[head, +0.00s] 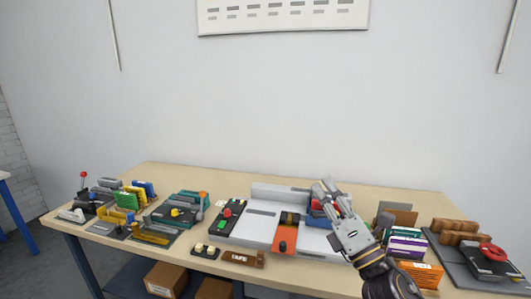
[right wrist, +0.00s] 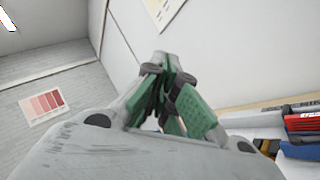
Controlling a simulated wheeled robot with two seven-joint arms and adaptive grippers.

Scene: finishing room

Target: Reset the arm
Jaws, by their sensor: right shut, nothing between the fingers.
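My right gripper (head: 328,190) comes in from the lower right in the head view. It is raised in front of the right part of the grey machine on the table, with its fingertips pointing up and away. In the right wrist view its green-padded fingers (right wrist: 172,85) are together with nothing between them. The gripper hides part of the red and blue items behind it. My left gripper is not in the head view.
A wooden table (head: 160,173) carries a grey machine (head: 262,225) with an orange part, a teal device (head: 180,208), colored stacks at left, and books (head: 405,245) and a black block with a red knob (head: 490,258) at right. The wall behind is clear below a chart (head: 282,14).

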